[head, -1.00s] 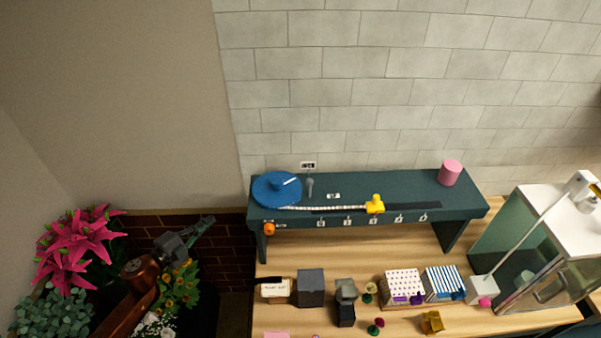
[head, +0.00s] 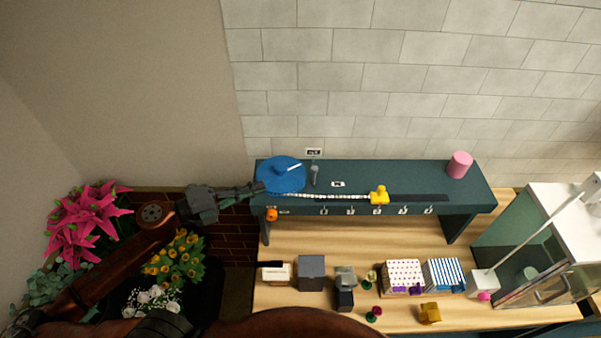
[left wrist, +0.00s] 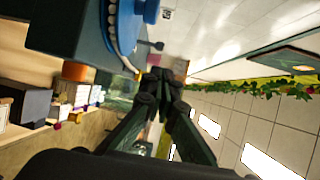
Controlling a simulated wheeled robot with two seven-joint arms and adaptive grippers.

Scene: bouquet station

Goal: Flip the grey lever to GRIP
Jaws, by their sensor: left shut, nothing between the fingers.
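The small grey lever (head: 314,174) stands upright on the dark teal shelf (head: 410,178), just right of the blue disc (head: 281,175). A small sign (head: 313,152) is on the wall behind it; its print is too small to read. In the left wrist view a grey lever (left wrist: 152,45) sticks out beside the blue disc (left wrist: 125,28). My left gripper (head: 258,187) is shut and empty, with its tips at the left edge of the blue disc in the head view. It also shows in the left wrist view (left wrist: 163,80), apart from the lever. My right gripper is not in view.
A yellow slider (head: 379,195) sits on the shelf's track, and a pink cylinder (head: 460,164) stands at its right end. An orange knob (head: 272,214) is on the shelf's front. Boxes and a glass case (head: 535,240) stand on the wooden table. Flowers (head: 90,225) are at left.

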